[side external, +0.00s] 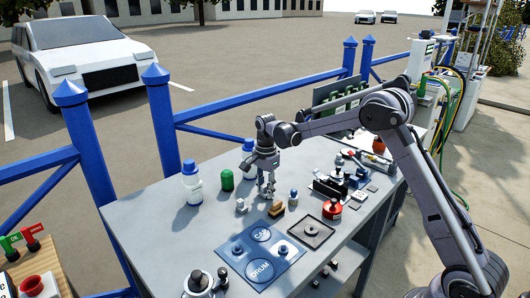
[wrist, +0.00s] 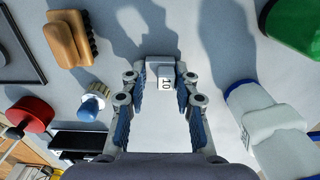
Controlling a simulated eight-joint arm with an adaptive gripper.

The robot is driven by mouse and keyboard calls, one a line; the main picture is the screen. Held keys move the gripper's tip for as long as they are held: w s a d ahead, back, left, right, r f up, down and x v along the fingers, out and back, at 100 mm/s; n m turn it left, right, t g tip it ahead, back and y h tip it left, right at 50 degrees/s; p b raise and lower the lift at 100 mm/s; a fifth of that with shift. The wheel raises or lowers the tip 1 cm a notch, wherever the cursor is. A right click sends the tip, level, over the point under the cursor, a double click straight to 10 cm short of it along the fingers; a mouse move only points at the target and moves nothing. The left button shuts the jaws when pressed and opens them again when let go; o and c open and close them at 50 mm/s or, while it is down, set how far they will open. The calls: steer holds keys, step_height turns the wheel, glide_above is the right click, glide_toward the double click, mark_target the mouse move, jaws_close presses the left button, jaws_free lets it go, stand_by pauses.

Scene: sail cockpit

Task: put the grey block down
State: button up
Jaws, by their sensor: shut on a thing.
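My gripper (side external: 266,192) points down over the middle of the grey table (side external: 150,222). In the wrist view my gripper (wrist: 163,92) has its fingers on both sides of a small pale grey block (wrist: 166,82) marked "10", and it is shut on it. In the side view the block is too small to make out between the fingertips. I cannot tell whether its underside touches the table. A small grey piece (side external: 241,205) stands on the table just left of my gripper.
A green cylinder (side external: 227,180) and white bottles (side external: 191,184) stand left. A blue mat (side external: 235,250) lies in front. Bare table shows at left.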

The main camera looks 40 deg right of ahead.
steer(key=shift+f, duration=0.15)
steer(key=o, duration=1)
steer(key=shift+o, duration=0.2)
steer(key=s+a+r+n+t, duration=0.1)
steer(key=s+r+n, duration=0.15)
steer(key=r, duration=0.55)
steer(key=s+a+r+n+t, duration=0.1)
steer(key=s+a+r, duration=0.15)
steer(key=r, duration=0.65)
steer(key=s+a+f+n+t, duration=0.2)
steer(key=s+n, duration=0.5)
steer(key=s, duration=0.4)
steer(key=s+a+f+n+t, duration=0.2)
steer(key=s+a+n+t, duration=0.1)
steer(key=s+n, duration=0.4)
steer(key=s, duration=0.3)
steer(key=shift+s+a, duration=0.15)
steer(key=shift+s, duration=0.25)
